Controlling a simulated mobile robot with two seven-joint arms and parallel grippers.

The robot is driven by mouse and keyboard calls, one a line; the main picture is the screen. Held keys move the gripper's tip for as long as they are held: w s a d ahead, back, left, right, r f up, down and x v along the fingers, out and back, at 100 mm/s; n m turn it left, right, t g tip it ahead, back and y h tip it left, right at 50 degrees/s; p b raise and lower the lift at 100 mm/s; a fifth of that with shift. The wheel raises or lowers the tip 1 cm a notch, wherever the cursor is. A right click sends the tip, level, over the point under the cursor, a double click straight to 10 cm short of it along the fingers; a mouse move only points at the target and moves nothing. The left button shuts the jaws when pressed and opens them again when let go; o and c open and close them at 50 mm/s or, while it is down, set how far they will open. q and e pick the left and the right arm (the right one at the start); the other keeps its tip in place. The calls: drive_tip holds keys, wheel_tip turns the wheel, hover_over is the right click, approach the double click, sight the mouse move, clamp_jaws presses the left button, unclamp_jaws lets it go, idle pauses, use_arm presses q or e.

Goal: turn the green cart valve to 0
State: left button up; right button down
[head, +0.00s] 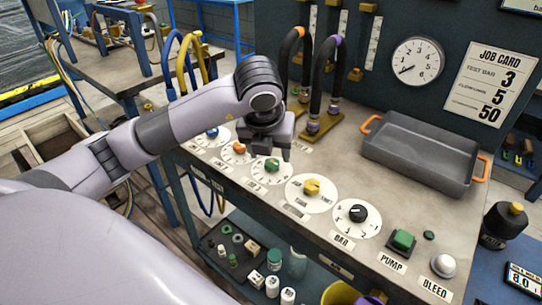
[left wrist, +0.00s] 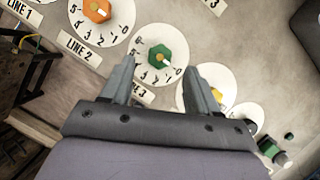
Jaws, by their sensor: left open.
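The green valve knob (head: 272,165) sits on a round white numbered dial on the bench top, third from the left in the row. In the left wrist view the green knob (left wrist: 160,56) has a white mark pointing to the lower right, toward the low end of its scale; the exact number is too small to read surely. My left gripper (head: 268,154) is above and just behind this knob, fingers pointing down. In the left wrist view my left gripper (left wrist: 160,78) is open and empty, with the knob seen between and beyond its fingertips. My right gripper is out of view.
An orange knob (head: 239,148) and a yellow knob (head: 311,187) are on neighbouring dials, close on either side. A black knob (head: 357,213) and a green pump button (head: 403,240) lie farther right. Upright hoses (head: 335,80) stand behind my gripper. A grey tray (head: 420,150) is at the back right.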

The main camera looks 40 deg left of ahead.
use_arm(q)
drive_tip(key=shift+v, duration=1.7)
